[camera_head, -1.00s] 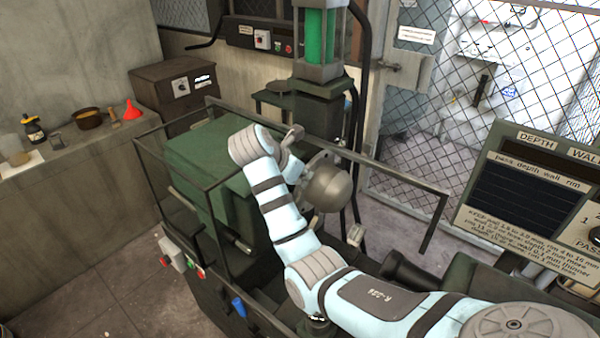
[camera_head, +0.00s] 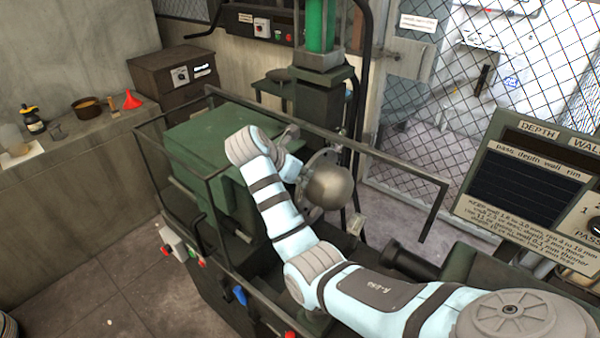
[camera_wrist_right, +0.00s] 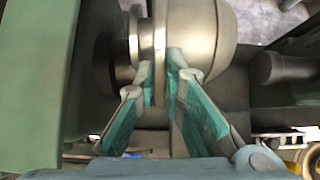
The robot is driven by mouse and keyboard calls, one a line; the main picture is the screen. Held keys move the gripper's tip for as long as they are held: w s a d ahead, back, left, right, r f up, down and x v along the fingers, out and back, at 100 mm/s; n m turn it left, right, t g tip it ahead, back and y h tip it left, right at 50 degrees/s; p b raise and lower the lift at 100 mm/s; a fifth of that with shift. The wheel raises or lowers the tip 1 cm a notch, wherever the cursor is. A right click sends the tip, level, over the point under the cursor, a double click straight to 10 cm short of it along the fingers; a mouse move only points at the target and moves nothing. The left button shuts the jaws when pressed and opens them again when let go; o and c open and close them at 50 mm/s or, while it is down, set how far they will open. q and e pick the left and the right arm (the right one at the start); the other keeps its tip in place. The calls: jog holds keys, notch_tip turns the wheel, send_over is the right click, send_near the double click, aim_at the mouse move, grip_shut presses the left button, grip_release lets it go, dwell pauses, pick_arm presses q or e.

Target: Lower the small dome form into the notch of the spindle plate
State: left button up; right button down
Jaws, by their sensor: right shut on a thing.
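The dome form (camera_head: 328,187) is a grey metal dome beside the green lathe headstock (camera_head: 205,155), its rounded side facing right. In the right wrist view the dome (camera_wrist_right: 210,30) lies at the top, with a narrower neck at its left. The spindle plate (camera_wrist_right: 133,38) shows there as a metal disc between headstock and dome. My right gripper (camera_wrist_right: 162,75) has its fingers on either side of the rim or neck at the dome's left and is shut on it. In the head view my right arm hides the fingers. I cannot tell whether the form sits in the notch. My left gripper is not in view.
A dark guard frame (camera_head: 300,125) surrounds the lathe, with a rail close behind my right arm. A press (camera_head: 322,75) with a green cylinder stands behind. A gauge board (camera_head: 525,190) stands at the right, and a bench with a red funnel (camera_head: 132,98) at the left.

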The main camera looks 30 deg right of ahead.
aim_at(299, 197)
jog(key=shift+f, duration=0.45)
jog(key=shift+f, duration=0.65)
dwell(0.3)
jog(key=shift+f, duration=0.2)
jog(key=shift+w+f, duration=0.25)
jog(key=shift+f, duration=0.3)
jog(key=shift+f, duration=0.5)
dwell(0.5)
jog(key=shift+f, duration=0.3)
jog(key=shift+f, duration=0.15)
dwell(0.3)
jog(key=shift+f, duration=1.05)
